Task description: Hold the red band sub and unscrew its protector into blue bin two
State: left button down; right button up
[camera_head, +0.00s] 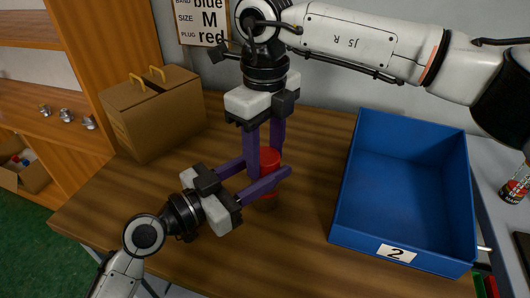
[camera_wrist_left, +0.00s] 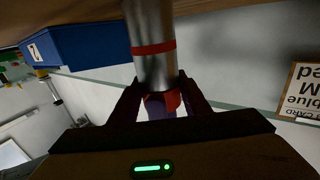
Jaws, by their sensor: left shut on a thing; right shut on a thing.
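The sub (camera_wrist_left: 152,65) is a silver cylinder with a red band (camera_wrist_left: 153,48), upright on the table in the left wrist view, which is upside down. The red protector (camera_head: 269,158) tops it in the head view; some red (camera_wrist_left: 174,100) also shows between the fingers in the wrist view. My left gripper (camera_head: 267,173) comes from the lower left and is shut around the sub below the protector. My right gripper (camera_head: 266,155) points down from above, shut on the protector. The purple fingers hide parts of both. Blue bin two (camera_head: 345,213), labelled 2, stands open and empty to the right.
A cardboard box (camera_head: 150,115) with handles stands at the back left of the wooden table (camera_head: 305,240). A card (camera_head: 203,22) on the wall reads band blue, size M, plug red. Table space lies clear between the sub and the bin.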

jog(key=shift+a, duration=0.1)
jog(key=o, duration=1.2)
jog(key=shift+c, duration=0.2)
jog(key=shift+r, duration=2.3)
jog(key=shift+c, duration=0.4)
notch_tip(320, 180, up, 2)
jog(key=m, duration=0.3)
jog(key=shift+r, duration=0.15)
jog(key=shift+r+m, duration=0.35)
jog(key=shift+m, duration=0.45)
jog(key=shift+f, duration=3.85)
